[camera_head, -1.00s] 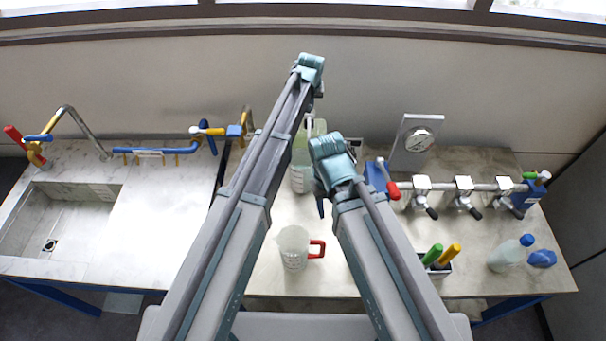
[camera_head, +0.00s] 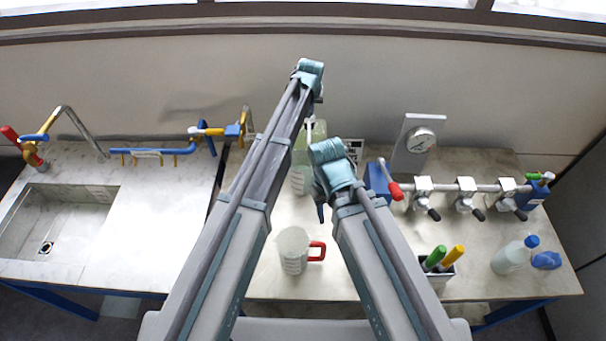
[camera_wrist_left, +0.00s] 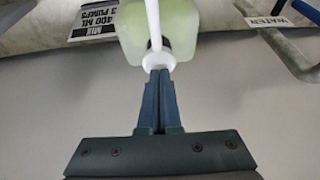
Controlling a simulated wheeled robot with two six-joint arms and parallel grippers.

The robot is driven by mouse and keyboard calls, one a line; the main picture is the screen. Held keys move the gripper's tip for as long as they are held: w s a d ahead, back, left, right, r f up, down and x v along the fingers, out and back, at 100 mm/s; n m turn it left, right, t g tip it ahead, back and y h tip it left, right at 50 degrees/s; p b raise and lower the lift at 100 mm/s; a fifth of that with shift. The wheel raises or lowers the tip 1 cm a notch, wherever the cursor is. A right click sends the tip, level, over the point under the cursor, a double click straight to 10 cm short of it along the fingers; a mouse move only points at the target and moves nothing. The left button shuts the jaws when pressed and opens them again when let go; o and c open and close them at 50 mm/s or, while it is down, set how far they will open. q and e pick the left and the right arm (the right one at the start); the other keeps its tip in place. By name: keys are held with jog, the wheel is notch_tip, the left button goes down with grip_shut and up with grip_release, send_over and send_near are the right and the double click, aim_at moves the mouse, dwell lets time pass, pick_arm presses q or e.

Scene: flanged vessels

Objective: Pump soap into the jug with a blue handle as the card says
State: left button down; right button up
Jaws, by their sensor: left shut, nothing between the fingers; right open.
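The soap bottle (camera_head: 301,180), pale green with a white pump, stands behind my arms in the head view. In the left wrist view the bottle (camera_wrist_left: 190,25) shows its white pump (camera_wrist_left: 158,60) at the tips of my left gripper (camera_wrist_left: 160,75), which is shut and empty. In the head view that gripper is hidden by its arm. A card (camera_wrist_left: 92,20) beside the bottle reads "MIX, 400 ML, 3 PUMPS". A clear jug (camera_head: 292,250) with a red handle stands in front of the bottle; no blue-handled jug shows. My right gripper (camera_head: 320,212) is open, empty, behind the jug.
A sink (camera_head: 60,225) with a tap is at left. At right are a gauge (camera_head: 422,139), a valve manifold (camera_head: 465,187), a pen holder (camera_head: 440,277), a bottle (camera_head: 512,256) and a blue item (camera_head: 546,260).

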pick_arm(q)
jog(key=shift+r+p, duration=1.75)
jog(key=shift+r, duration=0.05)
notch_tip(320, 180, up, 6)
jog(key=p, duration=0.6)
jog(key=shift+f, duration=0.1)
